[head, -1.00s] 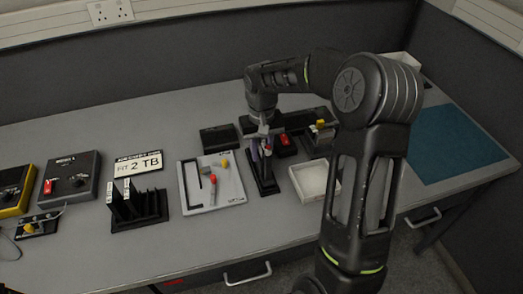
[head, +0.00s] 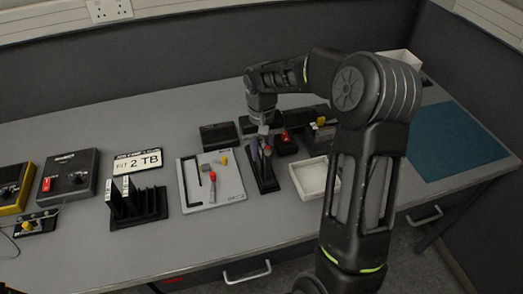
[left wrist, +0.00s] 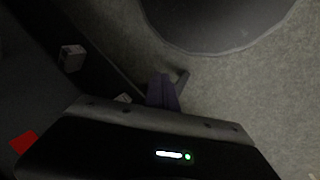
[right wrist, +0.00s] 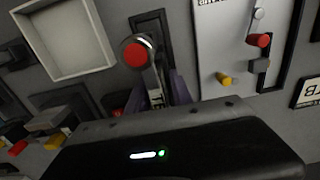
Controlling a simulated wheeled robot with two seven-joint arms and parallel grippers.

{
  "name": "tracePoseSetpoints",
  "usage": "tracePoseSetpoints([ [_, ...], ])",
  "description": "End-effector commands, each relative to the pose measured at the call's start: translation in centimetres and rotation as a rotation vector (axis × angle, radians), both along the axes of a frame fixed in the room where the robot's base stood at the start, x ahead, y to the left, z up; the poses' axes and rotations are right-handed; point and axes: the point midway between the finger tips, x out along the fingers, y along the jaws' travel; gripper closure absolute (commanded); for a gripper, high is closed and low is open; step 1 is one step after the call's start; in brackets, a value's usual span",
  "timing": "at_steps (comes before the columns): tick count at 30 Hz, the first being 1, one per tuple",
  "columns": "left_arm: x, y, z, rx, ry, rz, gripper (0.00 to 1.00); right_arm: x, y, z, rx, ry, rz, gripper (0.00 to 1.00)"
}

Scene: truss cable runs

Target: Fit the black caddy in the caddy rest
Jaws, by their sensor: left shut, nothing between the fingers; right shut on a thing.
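My right gripper (head: 262,146) points down over a narrow black stand (head: 266,186), which looks like the caddy rest. My left gripper (left wrist: 162,92) shows only in the left wrist view, shut and empty.
A black rack (head: 150,214) with upright slabs is further left. A dark box (head: 218,136) is behind. The blue mat (head: 450,145) is clear.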

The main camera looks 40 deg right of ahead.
Motion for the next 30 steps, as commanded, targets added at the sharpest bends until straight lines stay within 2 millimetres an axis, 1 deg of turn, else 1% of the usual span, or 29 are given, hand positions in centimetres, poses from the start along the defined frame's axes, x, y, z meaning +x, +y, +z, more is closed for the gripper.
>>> tracePoseSetpoints([
  [4, 0.0, 0.0, -0.04, 0.0, 0.0, 0.0, 1.0, 0.04, -0.01, 0.0, 0.0, -0.001, 0.0, 1.0],
  [12, 0.0, 0.01, -0.48, 0.0, 0.0, 0.0, 1.0, 0.02, -0.03, -0.62, 0.0, -0.001, 0.0, 1.0],
  [23, 0.0, 0.0, -0.45, 0.0, 0.0, 0.0, 1.0, 0.03, -0.03, -0.59, 0.0, -0.001, 0.0, 1.0],
  [24, 0.0, 0.0, -0.45, 0.0, 0.0, 0.0, 1.0, 0.03, -0.03, -0.59, 0.0, -0.001, 0.0, 0.7],
  [30, 0.0, 0.0, -0.45, 0.0, 0.0, 0.0, 1.0, 0.02, -0.04, -0.61, 0.0, -0.001, 0.0, 0.53],
])
